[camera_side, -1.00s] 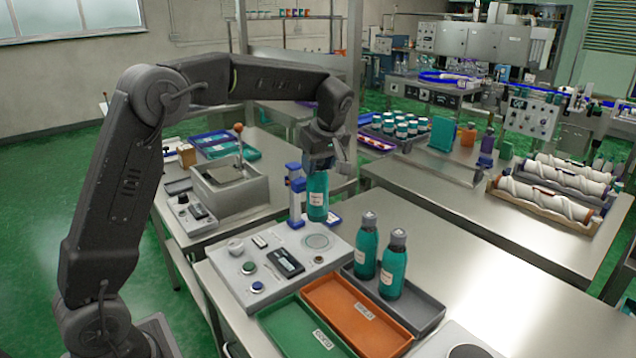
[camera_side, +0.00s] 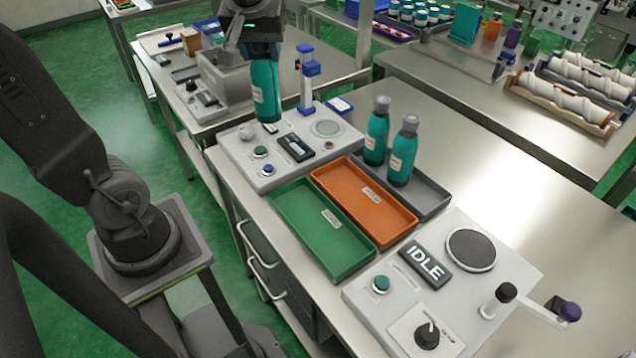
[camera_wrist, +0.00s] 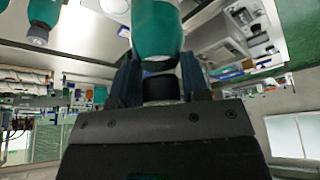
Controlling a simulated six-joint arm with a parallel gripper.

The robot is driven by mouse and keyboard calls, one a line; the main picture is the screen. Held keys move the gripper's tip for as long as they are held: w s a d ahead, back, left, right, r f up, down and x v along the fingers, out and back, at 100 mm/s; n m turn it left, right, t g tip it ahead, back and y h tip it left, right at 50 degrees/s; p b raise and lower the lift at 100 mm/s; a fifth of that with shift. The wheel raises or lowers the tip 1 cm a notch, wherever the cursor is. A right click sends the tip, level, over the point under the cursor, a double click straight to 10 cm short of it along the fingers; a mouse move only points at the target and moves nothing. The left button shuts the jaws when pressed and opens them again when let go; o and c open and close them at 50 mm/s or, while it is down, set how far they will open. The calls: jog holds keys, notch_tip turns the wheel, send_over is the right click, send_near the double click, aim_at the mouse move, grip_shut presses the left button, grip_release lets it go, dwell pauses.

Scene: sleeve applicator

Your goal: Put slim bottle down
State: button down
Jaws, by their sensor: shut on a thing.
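My gripper (camera_side: 262,48) is shut on the cap end of a teal slim bottle (camera_side: 266,92) and holds it upright over the grey applicator panel (camera_side: 262,179). In the wrist view the gripper (camera_wrist: 155,85) closes around the dark cap, with the teal bottle body (camera_wrist: 157,30) beyond it. Whether the bottle's base touches the panel I cannot tell. Two similar teal bottles, one at the back (camera_side: 376,135) and one in front (camera_side: 402,155), stand in the dark grey tray (camera_side: 428,202).
An orange tray (camera_side: 365,215) and an empty green tray (camera_side: 318,235) lie beside the grey tray. A blue-topped post (camera_side: 307,85) stands close right of the held bottle. A panel with an IDLE display (camera_side: 425,265) is at the front. Bare table lies at right.

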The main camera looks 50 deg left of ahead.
jog(key=s+d+f+m, duration=0.1)
jog(key=s+f+m, duration=0.1)
jog(key=s, duration=0.3)
jog(key=w+d+f, duration=0.3)
jog(key=d+f, duration=0.8)
jog(key=shift+d+f+t+h, duration=0.3)
jog(key=shift+f+h, duration=0.05)
jog(key=shift+h, duration=0.05)
jog(key=shift+f, duration=0.15)
jog(key=c, duration=0.6)
grip_release()
